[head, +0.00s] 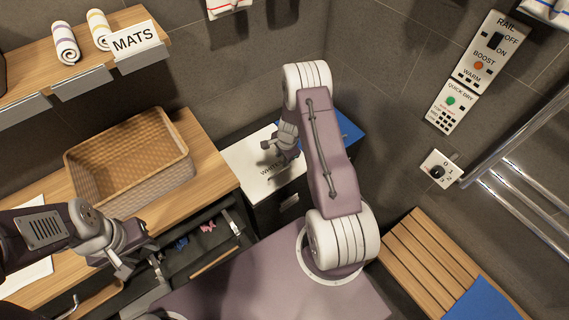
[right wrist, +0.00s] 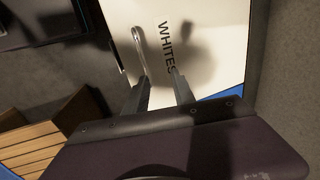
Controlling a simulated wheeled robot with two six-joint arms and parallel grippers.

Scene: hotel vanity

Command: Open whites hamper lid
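The whites hamper has a white lid (head: 240,160) marked "WHITES", lying shut between the wooden counter and the wall. My right gripper (head: 271,153) is above the lid and hides part of its lettering. In the right wrist view the lid (right wrist: 215,35) shows a slim metal handle (right wrist: 138,45) along its edge. My right gripper's fingers (right wrist: 160,75) are apart, with nothing between them; the handle's near end is by the left fingertip, and I cannot tell if they touch. My left gripper (head: 142,272) is open and empty in front of the counter.
A woven basket (head: 130,160) stands on the wooden counter (head: 215,165). A blue surface (head: 347,130) lies beside the white lid. A slatted wooden bench (head: 420,255) with a blue cloth (head: 482,300) is at lower right. A shelf (head: 125,25) holds rolled mats.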

